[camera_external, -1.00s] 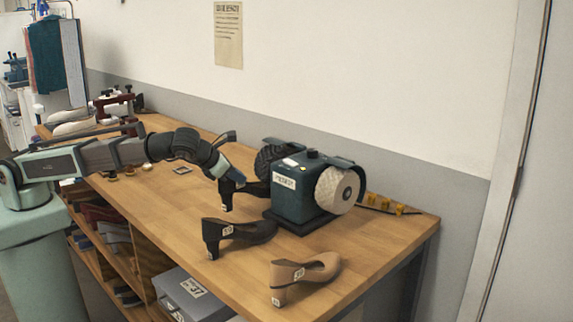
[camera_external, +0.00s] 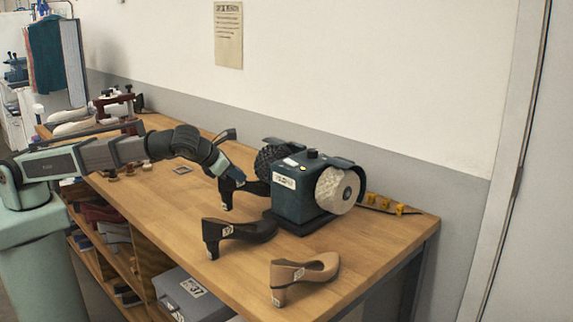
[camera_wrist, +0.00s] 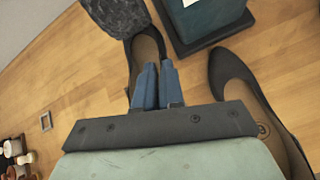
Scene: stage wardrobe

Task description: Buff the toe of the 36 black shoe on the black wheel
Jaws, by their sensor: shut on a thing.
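A black heeled shoe (camera_external: 256,188) is at the left side of the teal buffing machine (camera_external: 294,195), by the black wheel (camera_external: 270,157). My gripper (camera_external: 231,178) is shut on this shoe from above. In the wrist view, my blue fingers (camera_wrist: 156,84) are at the opening of the shoe (camera_wrist: 146,46), and the black wheel (camera_wrist: 115,14) covers part of its front. I cannot tell whether toe and wheel touch. Its size label is too small to read. A second black heeled shoe (camera_external: 250,231) stands nearer the front edge; it also shows at right in the wrist view (camera_wrist: 232,75).
A tan heeled shoe (camera_external: 310,268) stands at the front right. The machine's white wheel (camera_external: 338,190) is on its right side. Small yellow items (camera_external: 385,204) lie behind it. The bench top (camera_external: 160,205) is clear left of the shoes.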

